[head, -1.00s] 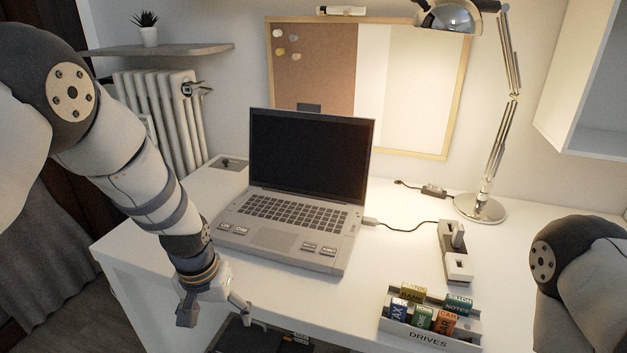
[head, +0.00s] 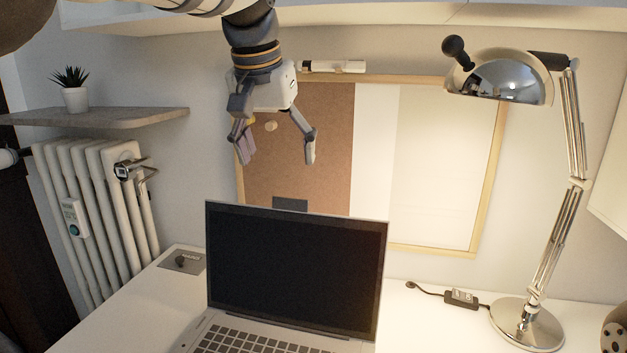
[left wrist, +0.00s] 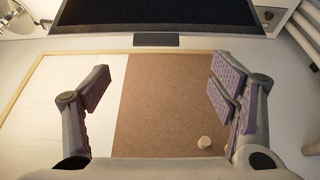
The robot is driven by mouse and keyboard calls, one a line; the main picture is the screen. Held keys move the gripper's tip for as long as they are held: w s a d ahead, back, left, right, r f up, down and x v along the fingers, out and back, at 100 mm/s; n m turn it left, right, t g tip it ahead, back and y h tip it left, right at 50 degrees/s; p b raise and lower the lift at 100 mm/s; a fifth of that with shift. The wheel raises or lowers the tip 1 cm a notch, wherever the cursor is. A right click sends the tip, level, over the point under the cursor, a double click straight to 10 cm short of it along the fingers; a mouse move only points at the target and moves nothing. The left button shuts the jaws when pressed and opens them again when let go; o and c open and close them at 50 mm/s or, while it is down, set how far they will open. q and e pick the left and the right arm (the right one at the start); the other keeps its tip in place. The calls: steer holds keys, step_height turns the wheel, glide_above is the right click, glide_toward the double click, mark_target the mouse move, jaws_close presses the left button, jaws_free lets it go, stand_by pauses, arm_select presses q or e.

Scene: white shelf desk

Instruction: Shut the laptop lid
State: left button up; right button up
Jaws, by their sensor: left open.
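The laptop (head: 295,268) stands open on the white desk, its dark screen upright and facing me. Its keyboard (head: 255,343) shows at the bottom edge of the head view, and the front of its base is cut off. My left gripper (head: 279,160) hangs above the laptop, fingers pointing down, open and empty, with the corkboard behind it. In the left wrist view the open fingers (left wrist: 158,88) show with nothing between them, and the laptop screen (left wrist: 175,12) shows at the top edge. The gripper is apart from the lid. My right gripper is not in view.
A chrome desk lamp (head: 530,322) stands on the right of the desk. The cork-and-white board (head: 440,170) is on the wall behind the laptop. A shelf with a plant (head: 75,98) and a radiator (head: 95,210) are at the left. A cable with a small box (head: 461,298) lies right of the laptop.

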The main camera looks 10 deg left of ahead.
mark_target(289, 207)
arm_select(q)
steer(key=x, duration=0.9)
steer(key=shift+d+f, duration=0.25)
steer(key=shift+f, duration=0.05)
steer(key=shift+w+f, duration=0.1)
steer(key=shift+f, duration=0.1)
steer(key=shift+c, duration=0.5)
